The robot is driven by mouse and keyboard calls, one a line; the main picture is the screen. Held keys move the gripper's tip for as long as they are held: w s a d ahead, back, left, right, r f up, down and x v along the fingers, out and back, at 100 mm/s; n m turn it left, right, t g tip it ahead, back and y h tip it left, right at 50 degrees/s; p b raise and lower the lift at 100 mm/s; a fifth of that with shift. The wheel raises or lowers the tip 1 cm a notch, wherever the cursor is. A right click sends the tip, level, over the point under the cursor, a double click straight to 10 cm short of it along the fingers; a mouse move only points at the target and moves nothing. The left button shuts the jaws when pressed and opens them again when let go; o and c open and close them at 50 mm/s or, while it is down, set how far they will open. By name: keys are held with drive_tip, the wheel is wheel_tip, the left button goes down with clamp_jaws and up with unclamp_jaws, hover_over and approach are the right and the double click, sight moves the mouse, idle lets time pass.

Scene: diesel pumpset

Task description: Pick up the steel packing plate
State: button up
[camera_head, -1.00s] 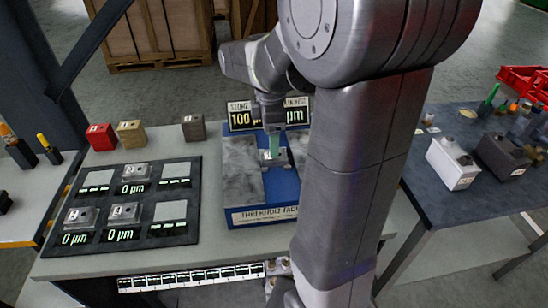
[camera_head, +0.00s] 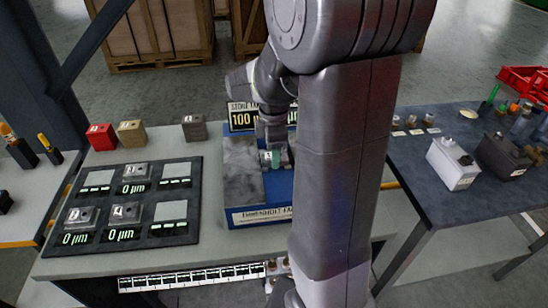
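My gripper (camera_head: 275,159) is low over the slot of the blue fixture (camera_head: 262,217), beside its grey left block. A small light metal piece with a green face shows at the fingertips. I cannot tell whether it is the steel packing plate, or whether the fingers are closed on it. Small steel plates lie on the black mat (camera_head: 187,240) at the left: one at the back middle (camera_head: 136,171), one at the front left (camera_head: 81,217) and one at the front middle (camera_head: 125,213). My arm hides the right part of the fixture.
A red block (camera_head: 102,138), a tan block (camera_head: 131,133) and a dark block (camera_head: 194,128) stand behind the mat. A display (camera_head: 240,116) reading 100 stands behind the fixture. A dark table (camera_head: 433,185) at the right holds a white box (camera_head: 453,164) and bottles.

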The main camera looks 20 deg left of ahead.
drive_tip(key=c, duration=0.3)
wheel_tip(320, 180, up, 10)
drive_tip(key=shift+r, duration=0.1)
drive_tip(key=shift+c, duration=0.2)
idle(0.4)
